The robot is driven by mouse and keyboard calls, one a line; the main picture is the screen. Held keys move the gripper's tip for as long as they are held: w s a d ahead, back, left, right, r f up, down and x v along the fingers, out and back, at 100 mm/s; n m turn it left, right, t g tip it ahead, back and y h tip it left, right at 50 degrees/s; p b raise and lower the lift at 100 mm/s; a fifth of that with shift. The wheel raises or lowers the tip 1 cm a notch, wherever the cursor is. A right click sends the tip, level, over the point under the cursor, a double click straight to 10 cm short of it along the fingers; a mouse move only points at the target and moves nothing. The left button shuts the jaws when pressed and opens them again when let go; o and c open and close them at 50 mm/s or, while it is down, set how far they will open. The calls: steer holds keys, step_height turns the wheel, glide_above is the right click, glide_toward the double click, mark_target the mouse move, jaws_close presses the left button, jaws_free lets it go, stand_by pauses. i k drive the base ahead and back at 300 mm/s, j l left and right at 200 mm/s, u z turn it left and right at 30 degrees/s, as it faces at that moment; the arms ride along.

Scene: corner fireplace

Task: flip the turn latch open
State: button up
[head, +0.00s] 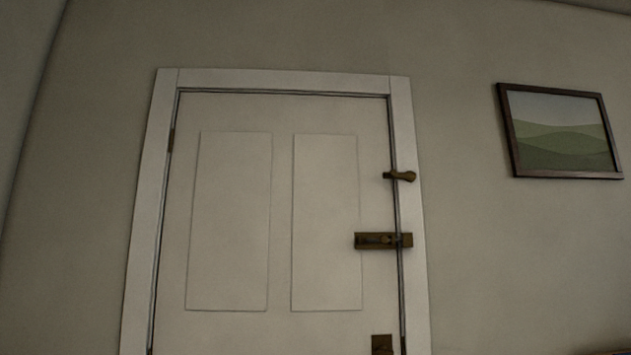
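A small brown turn latch (402,175) sits on the right side of the white door frame, at the upper right of the door (230,225) in the head view. It lies about level, its rounded end on the frame and its narrow end reaching left across the gap onto the door's edge. The door looks closed in its frame. My gripper is not in view, so its distance from the latch does not show.
Below the latch, a brass-brown slide bolt (364,241) spans the door edge and frame. A dark plate (382,344) is cut off at the bottom. A framed landscape picture (562,132) hangs on the right wall. The wall around the latch is bare.

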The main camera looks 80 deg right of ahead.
mark_target(393, 175)
steer(key=z, duration=3.05)
